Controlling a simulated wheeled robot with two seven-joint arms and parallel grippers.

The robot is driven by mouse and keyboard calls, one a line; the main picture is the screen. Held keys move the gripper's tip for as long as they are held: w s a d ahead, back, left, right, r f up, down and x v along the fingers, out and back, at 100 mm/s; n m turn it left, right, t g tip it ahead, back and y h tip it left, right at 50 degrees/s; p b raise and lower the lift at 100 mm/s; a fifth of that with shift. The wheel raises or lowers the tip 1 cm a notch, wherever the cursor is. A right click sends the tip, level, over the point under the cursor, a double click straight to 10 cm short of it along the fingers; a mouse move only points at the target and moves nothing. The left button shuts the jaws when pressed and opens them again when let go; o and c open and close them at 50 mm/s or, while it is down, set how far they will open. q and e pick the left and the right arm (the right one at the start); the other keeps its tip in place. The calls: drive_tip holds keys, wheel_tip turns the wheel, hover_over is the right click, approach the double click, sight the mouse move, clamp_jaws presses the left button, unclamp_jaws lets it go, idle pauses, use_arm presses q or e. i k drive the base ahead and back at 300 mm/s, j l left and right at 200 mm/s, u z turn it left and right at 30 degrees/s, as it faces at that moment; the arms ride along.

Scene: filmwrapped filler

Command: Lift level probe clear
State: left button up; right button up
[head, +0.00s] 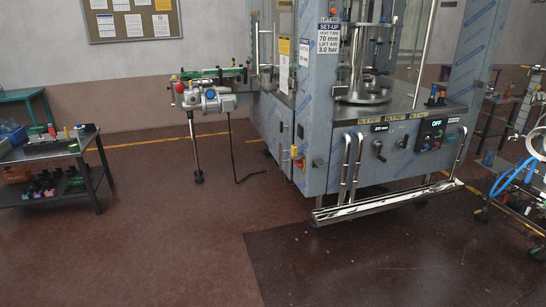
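The filler machine (345,172) stands at centre right, its steel panels partly covered in blue-marked film. Behind its clear front is a round turntable (362,96) with upright rods. I cannot pick out a level probe for certain at this distance. A sign (328,36) on the machine reads lift air set-up, vent tube 70 mm, lift air 3.0 bar. The front panel has a display (436,123) that seems to read OFF, and dark handles (379,151). Neither of my grippers is in view.
A motor-driven conveyor end (208,97) on a leg juts left from the machine. A dark two-tier cart (55,160) with small items stands at left. A cart with blue hoses (518,175) is at right. A chrome rail (385,202) runs low across the machine's front. The foreground floor is clear.

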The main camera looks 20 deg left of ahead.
sight(435, 88)
drive_tip(key=i+j+u, duration=0.3)
drive_tip(key=i+j, duration=0.75)
drive_tip(key=i, duration=0.15)
drive_tip(key=i+l+z, duration=0.2)
drive_tip(key=i+l, duration=0.6)
drive_tip(key=l, duration=0.15)
drive_tip(key=i+l+z, duration=0.15)
drive_tip(key=i+l, duration=0.7)
drive_tip(key=i+l+z, duration=0.2)
drive_tip(key=i+l, duration=0.5)
drive_tip(key=i, duration=0.25)
